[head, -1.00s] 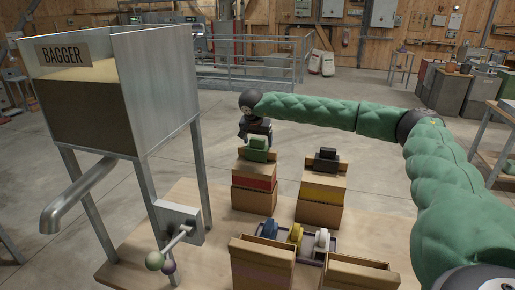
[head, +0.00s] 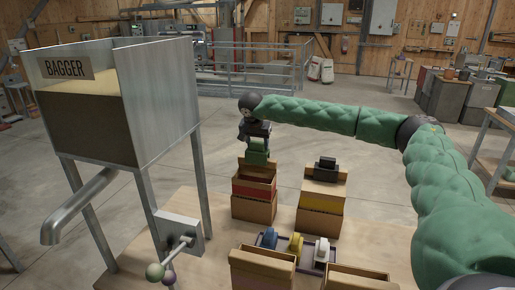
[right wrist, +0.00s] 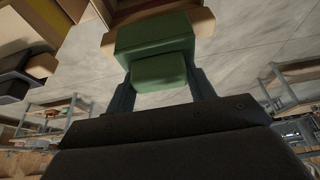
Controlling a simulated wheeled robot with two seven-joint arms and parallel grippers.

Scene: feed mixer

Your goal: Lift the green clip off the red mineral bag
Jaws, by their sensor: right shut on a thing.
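The green clip (head: 258,150) is between the fingers of my right gripper (head: 257,139), which is shut on it. The clip appears just above the top of the red mineral bag (head: 254,188), a tan bag with a red band. The bag's mouth now shows a dark opening under the clip. In the right wrist view the green clip (right wrist: 155,48) sits between my two fingers, with tan bag material (right wrist: 205,20) behind it. I cannot tell whether the clip's lower edge still touches the bag. My left gripper is not in view.
A bag with a yellow band (head: 320,199) and a dark clip (head: 326,168) stands to the right. A tray (head: 281,262) in front holds blue, yellow and white clips. Tan boxes (head: 262,268) stand nearest me. The bagger (head: 120,100) with its lever is at left.

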